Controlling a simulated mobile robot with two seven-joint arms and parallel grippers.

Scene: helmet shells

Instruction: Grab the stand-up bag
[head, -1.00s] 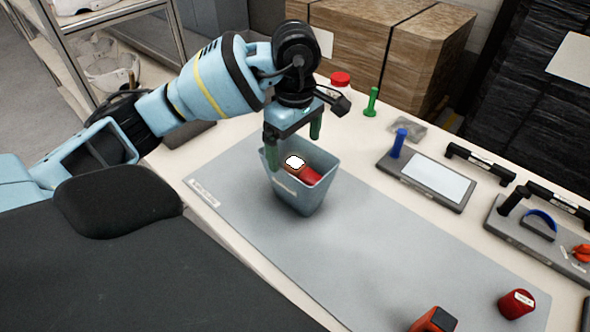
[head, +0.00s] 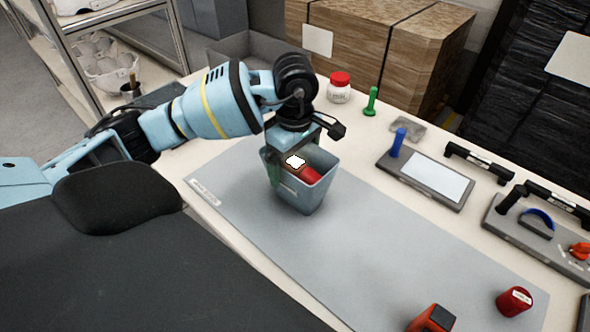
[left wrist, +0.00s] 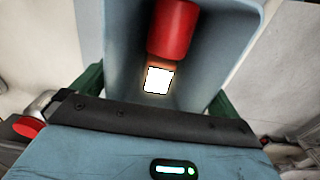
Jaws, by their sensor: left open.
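A brownish item with a white label (head: 294,161), which may be the stand-up bag, is inside a blue-grey bin (head: 303,199); I cannot make out its full shape. In the left wrist view its white label (left wrist: 158,80) shows below a red cylinder. My left gripper (head: 296,166) is open, pointing down at the bin. One green finger is at the bin's left side; the other is mostly hidden in the head view. In the left wrist view the green fingers show at either side of the bin. I see no grip on anything. My right gripper is out of view.
A red cylinder (head: 311,174) shares the bin. A red-lidded jar (head: 339,88), a green peg (head: 371,101) and a grey tray with a blue peg (head: 399,143) stand behind. A red can (head: 514,302) and an orange-black item (head: 433,319) are at front right. The mat's middle is clear.

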